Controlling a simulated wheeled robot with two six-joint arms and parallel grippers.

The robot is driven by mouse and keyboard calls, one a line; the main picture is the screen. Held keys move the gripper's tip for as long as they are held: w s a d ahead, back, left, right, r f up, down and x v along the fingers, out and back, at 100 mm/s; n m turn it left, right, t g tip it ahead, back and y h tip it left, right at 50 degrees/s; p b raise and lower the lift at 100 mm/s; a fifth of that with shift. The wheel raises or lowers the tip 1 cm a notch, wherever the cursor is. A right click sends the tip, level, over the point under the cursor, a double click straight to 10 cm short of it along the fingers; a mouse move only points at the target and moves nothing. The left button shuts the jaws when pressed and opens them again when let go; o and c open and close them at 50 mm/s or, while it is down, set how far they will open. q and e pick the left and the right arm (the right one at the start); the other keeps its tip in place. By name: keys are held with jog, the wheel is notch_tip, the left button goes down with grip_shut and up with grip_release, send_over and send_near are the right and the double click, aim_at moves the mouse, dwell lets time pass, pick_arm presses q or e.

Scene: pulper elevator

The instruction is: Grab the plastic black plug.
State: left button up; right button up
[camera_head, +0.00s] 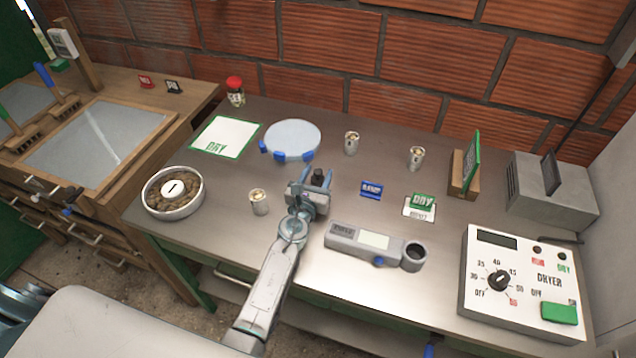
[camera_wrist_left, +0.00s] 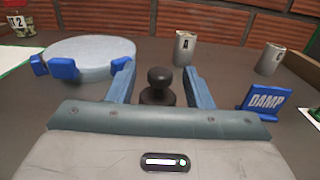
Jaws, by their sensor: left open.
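The black plug (camera_wrist_left: 158,88) stands upright on the metal table, with a round knob on top and a wider base. In the left wrist view it sits between the two blue fingers of my left gripper (camera_wrist_left: 158,85), with a visible gap on each side. In the head view my left gripper (camera_head: 311,180) is over the middle of the table, and the dark top of the plug (camera_head: 317,177) shows between its fingers. The gripper is open. The plug's base is partly hidden by the gripper body. My right gripper does not show.
A round pale disc with blue tabs (camera_head: 293,138) lies just behind the gripper. A small cup (camera_head: 259,203) stands left, a grey meter (camera_head: 345,238) front right, and a blue DAMP sign (camera_head: 371,189) right. Other cups (camera_head: 351,143) stand farther back. A dryer box (camera_head: 490,305) fills the right front.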

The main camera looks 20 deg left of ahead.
pick_arm(q)
jog(key=shift+w, duration=0.5)
jog(key=shift+c, duration=0.3)
grip_shut()
